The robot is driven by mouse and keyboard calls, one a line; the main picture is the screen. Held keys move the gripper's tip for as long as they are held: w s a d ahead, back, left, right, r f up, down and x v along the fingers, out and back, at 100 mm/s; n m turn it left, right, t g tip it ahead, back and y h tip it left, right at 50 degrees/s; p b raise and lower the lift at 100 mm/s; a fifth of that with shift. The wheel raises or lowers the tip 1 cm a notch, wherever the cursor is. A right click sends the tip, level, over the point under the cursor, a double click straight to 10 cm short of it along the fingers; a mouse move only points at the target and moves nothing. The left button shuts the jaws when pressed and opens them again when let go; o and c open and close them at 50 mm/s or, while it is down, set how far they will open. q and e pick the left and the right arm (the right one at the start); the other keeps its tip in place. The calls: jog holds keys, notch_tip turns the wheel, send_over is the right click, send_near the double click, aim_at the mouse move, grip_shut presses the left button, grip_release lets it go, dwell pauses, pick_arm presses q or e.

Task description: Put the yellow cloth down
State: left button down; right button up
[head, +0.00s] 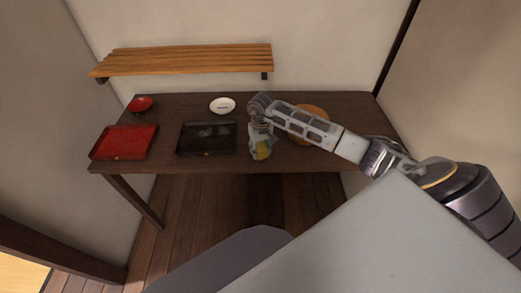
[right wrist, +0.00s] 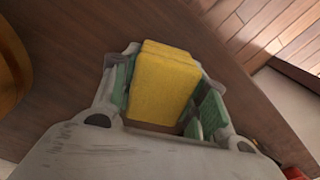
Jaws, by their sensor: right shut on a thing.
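The yellow cloth (right wrist: 160,88) looks like a thick folded block in the right wrist view. It sits between the green-padded fingers of my right gripper (right wrist: 163,105), which is shut on it. In the head view the yellow cloth (head: 262,151) shows at the lower end of my right gripper (head: 260,148), over the front part of the dark table (head: 200,166). I cannot tell whether the cloth touches the tabletop. My left gripper is not in view.
A red tray (head: 124,142) and a black tray (head: 206,139) lie left of my right gripper. A red bowl (head: 140,104) and a white dish (head: 222,105) stand behind them. A round wooden thing (head: 310,132) is partly hidden by my right arm. A slatted shelf (head: 185,60) hangs above.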

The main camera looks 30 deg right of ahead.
aim_at(260, 146)
jog(key=shift+f, duration=0.25)
jog(key=o, duration=1.3)
jog(key=shift+c, duration=0.2)
jog(key=shift+r, duration=0.15)
jog(key=shift+r, duration=6)
